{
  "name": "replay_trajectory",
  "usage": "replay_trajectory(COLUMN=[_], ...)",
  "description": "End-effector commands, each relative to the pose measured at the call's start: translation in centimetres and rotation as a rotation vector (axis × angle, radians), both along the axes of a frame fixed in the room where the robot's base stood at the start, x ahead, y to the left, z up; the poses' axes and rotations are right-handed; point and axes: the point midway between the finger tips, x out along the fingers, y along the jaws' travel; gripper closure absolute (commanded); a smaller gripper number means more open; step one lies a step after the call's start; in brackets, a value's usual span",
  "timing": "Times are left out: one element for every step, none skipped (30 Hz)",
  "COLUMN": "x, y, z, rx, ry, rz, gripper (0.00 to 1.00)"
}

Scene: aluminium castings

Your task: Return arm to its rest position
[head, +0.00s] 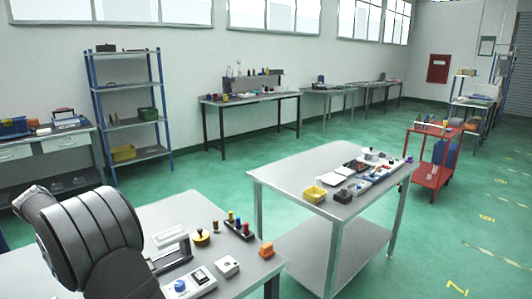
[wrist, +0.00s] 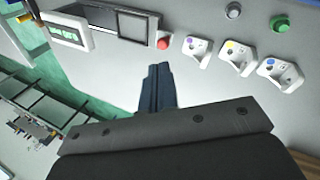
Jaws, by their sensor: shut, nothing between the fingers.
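My gripper (wrist: 158,70) shows in the wrist view with its two dark fingers together and nothing between them. It points toward a pale surface that carries small devices, and it looks apart from them. In the head view a thick dark part of my arm fills the lower left, over the near table; the fingers cannot be made out there.
The near table (head: 152,212) holds an orange block (head: 266,250), a white box (head: 226,266) and several coloured knobs. A second table (head: 283,176) and a red cart (head: 425,172) stand beyond. In the wrist view, a red button (wrist: 163,43) and white brackets (wrist: 236,57) lie ahead of the fingers.

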Motion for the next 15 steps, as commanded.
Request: replay_trajectory(x=[-0.1,-0.3,-0.4,-0.5,-0.7,-0.9,-1.0,-1.2,-1.3,-1.5,-1.6,-1.9,-2.1,-2.2,-2.5], y=[0.8,1.2,1.7,2.1,2.5,3.1,3.5,3.9,4.4,4.8,5.2,5.7,6.0,6.5,6.9], z=[0.0,0.0,0.1,0.2,0.2,0.3,0.3,0.4,0.4,0.5,0.6,0.6,0.7,0.8,0.9], rx=[0.017,0.026,0.04,0.05,0.057,0.071,0.079,0.089,0.1,0.108,0.117,0.127,0.135,0.144,0.151], ry=[0.014,0.026,0.038,0.048,0.059,0.073,0.083,0.095,0.108,0.121,0.13,0.146,0.157,0.169,0.184], rz=[-0.025,-0.041,-0.061,-0.077,-0.092,-0.113,-0.126,-0.142,-0.16,-0.174,-0.189,-0.206,-0.22,-0.233,-0.25], gripper=[1.0,1.0,1.0,1.0,1.0,1.0,1.0,1.0,1.0,1.0,1.0,1.0,1.0,1.0,1.0])
